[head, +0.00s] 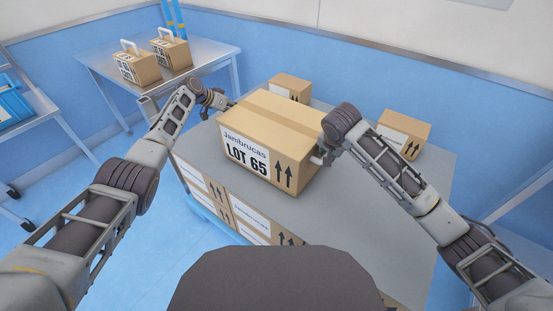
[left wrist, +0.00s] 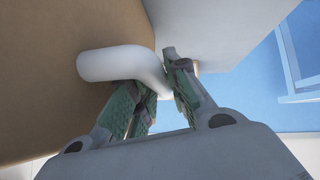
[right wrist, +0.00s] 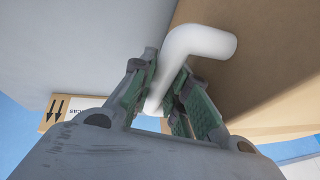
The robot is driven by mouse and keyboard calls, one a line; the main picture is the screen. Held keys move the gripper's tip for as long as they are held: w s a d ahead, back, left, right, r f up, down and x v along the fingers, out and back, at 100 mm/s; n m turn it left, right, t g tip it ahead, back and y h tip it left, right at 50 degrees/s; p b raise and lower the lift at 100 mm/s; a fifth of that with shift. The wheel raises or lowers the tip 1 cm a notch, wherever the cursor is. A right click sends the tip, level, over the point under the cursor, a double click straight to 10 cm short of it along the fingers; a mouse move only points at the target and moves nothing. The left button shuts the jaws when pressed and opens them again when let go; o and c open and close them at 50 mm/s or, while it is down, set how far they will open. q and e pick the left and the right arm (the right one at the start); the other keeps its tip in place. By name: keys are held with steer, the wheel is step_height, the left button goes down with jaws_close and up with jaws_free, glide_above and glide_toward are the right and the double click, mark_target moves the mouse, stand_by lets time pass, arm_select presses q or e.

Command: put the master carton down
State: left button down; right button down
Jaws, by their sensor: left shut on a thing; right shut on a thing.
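The master carton (head: 262,150), a brown box marked "Jambrucas LOT 65", is upright over the grey top (head: 350,210) of a stack of cartons. I cannot tell whether its base touches that surface. My left gripper (head: 217,103) is at its left side and is shut on a white handle (left wrist: 115,64), as the left wrist view shows. My right gripper (head: 322,154) is at its right side and is shut on another white handle (right wrist: 195,45), seen in the right wrist view. The carton's far side and underside are hidden.
Two smaller cartons stand behind: one (head: 290,88) at the back and one (head: 404,134) at the back right. A metal table (head: 205,60) at the back left holds two handled boxes (head: 137,66). The grey surface in front of the carton is clear.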

arm_select(q)
steer(key=shift+w+r+b, duration=0.1)
steer(key=shift+w+b, duration=0.05)
steer(key=shift+b, duration=0.15)
arm_select(e)
steer(key=shift+w+f, duration=0.1)
arm_select(q)
steer(key=c, duration=1.7)
jaws_free()
steer(key=shift+f, duration=0.3)
arm_select(e)
steer(key=c, duration=1.7)
jaws_free()
steer(key=shift+f, duration=0.15)
arm_select(q)
steer(key=o, duration=0.3)
steer(key=shift+s+r, duration=0.15)
steer(key=shift+s, duration=0.15)
arm_select(e)
steer(key=o, duration=0.3)
steer(key=shift+s, duration=0.25)
arm_select(q)
steer(key=shift+o, duration=0.2)
steer(key=shift+s+a, duration=0.1)
steer(key=v, duration=0.7)
steer(key=shift+a+r, duration=0.3)
steer(key=shift+s, duration=0.1)
arm_select(e)
steer(key=shift+r, duration=0.2)
